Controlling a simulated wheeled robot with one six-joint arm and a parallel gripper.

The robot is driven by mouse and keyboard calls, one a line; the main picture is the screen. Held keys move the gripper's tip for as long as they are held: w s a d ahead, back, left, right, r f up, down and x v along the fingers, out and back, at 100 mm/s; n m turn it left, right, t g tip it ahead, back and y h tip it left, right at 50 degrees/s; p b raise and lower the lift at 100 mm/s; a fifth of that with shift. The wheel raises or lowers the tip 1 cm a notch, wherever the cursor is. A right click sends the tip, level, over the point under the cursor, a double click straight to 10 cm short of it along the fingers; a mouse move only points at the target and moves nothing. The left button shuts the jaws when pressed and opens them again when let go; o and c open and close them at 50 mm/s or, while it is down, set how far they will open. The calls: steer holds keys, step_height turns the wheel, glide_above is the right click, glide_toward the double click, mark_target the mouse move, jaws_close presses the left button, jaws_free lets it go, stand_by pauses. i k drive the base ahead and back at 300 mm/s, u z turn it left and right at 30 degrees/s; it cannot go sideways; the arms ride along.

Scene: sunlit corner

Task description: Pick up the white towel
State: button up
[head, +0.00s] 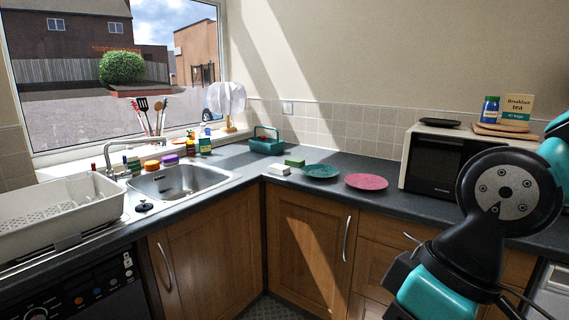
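A white towel (226,98) appears to hang in loose folds on a small wooden stand (228,124) at the back corner of the counter, beside the window. Part of my arm shows large at the right, in front of the drawers and the microwave. My gripper is not in view, so I cannot see its fingers or anything in them. The arm parts in view are well apart from the towel.
Teal caddy (266,141), small white block (278,169), green plate (321,171) and pink plate (366,181) sit on the dark counter. The microwave (440,162) stands right. The sink (183,181) and white dish rack (62,212) are left. Bottles and jars stand behind the sink.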

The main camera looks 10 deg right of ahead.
mark_target(279, 169)
steer(key=u, duration=0.2)
steer(key=i, duration=2.45)
steer(key=u, duration=0.65)
steer(key=i, duration=0.4)
